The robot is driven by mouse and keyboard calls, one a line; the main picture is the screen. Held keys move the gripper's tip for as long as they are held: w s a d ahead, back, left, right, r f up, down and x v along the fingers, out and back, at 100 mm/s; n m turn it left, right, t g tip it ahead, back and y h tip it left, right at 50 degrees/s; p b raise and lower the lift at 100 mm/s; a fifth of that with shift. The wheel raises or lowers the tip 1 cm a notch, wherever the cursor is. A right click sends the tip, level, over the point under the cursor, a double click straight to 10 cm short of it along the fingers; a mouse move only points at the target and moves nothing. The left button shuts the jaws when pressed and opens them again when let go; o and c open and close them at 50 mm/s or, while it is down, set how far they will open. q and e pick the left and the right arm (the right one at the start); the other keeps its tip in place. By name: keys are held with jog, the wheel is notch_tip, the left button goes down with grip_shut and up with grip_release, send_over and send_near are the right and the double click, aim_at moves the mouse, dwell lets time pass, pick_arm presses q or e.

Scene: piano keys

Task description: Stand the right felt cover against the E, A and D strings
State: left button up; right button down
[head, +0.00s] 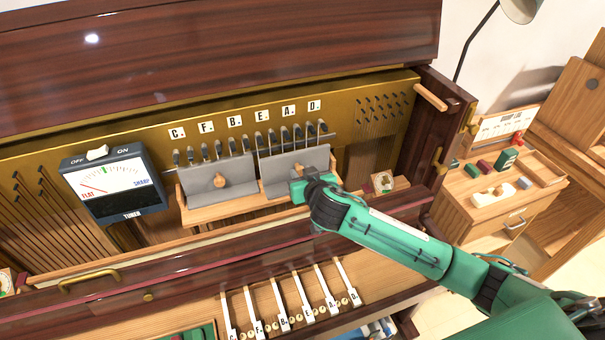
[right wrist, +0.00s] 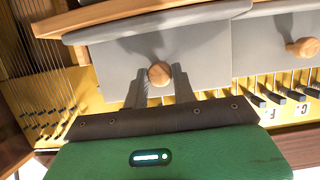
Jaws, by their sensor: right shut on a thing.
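The right felt cover (head: 278,172), a grey panel with a round wooden knob, stands upright on the wooden ledge (head: 236,208) below the E, A and D labels. My right gripper (head: 302,176) is at its front, shut on the knob. In the right wrist view the fingers (right wrist: 160,91) sit on both sides of the knob (right wrist: 159,73) of this cover (right wrist: 112,70). The left felt cover (head: 204,190) stands beside it, below C, F and B. Hammer tops show above the right cover; whether its back touches the strings cannot be told. My left gripper is out of view.
A tuner meter (head: 116,184) stands to the left of the covers. The piano's fallboard edge (head: 190,262) and several white keys (head: 299,294) lie below my right arm. A wooden side cabinet (head: 485,205) with small items stands to the right.

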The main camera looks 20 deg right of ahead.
aim_at(298, 166)
jog(key=shift+w, duration=1.75)
jog(key=c, duration=1.1)
grip_release()
jog(key=shift+o, duration=0.2)
jog(key=p+v, duration=0.3)
jog(key=v, duration=0.5)
jog(key=shift+s+f, duration=0.3)
